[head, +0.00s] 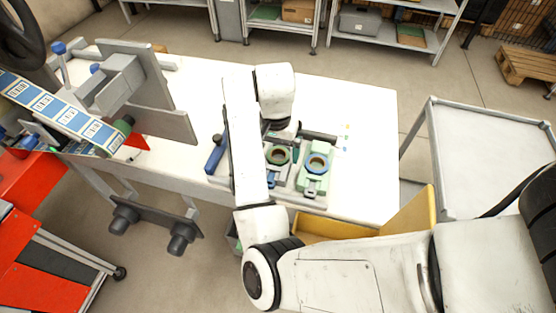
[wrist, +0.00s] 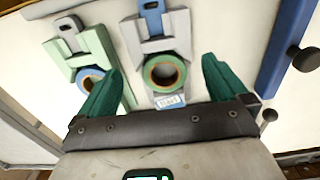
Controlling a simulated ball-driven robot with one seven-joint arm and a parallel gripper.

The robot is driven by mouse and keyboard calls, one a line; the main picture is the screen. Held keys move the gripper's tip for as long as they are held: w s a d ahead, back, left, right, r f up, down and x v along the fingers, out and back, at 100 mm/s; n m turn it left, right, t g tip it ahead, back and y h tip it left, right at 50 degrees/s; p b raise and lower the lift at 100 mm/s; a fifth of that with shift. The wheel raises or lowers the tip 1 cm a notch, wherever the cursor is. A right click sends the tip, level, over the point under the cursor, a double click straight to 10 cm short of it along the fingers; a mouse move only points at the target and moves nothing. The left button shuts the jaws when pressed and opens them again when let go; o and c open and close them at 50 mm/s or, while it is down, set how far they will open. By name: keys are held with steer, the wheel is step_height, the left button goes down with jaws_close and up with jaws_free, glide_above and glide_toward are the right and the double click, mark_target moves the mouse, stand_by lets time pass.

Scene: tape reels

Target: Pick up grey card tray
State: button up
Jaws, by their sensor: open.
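The grey card tray (wrist: 181,28) lies on the white table, with a blue handle tab (wrist: 152,15) at its top in the wrist view. A reel (wrist: 165,72) with a green outer ring and an orange inner ring sits on it; this reel also shows in the head view (head: 278,155). A barcode label shows below the reel. My gripper (wrist: 162,85) is open, its two teal fingers apart on either side of the reel end. Nothing is held between them. In the head view my arm hides the gripper and part of the tray.
A pale green tray (wrist: 95,45) with a blue-ringed reel (wrist: 90,80) lies close beside, near the left finger. A blue bar with a dark knob (wrist: 285,50) is on the other side. A yellow bin (head: 415,212) is by the table's front edge. The table's right end (head: 370,130) is clear.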

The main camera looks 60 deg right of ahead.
mark_target(275, 163)
steer(key=f, duration=0.4)
steer(key=shift+a+f, duration=0.2)
steer(key=shift+f, duration=0.2)
steer(key=c, duration=1)
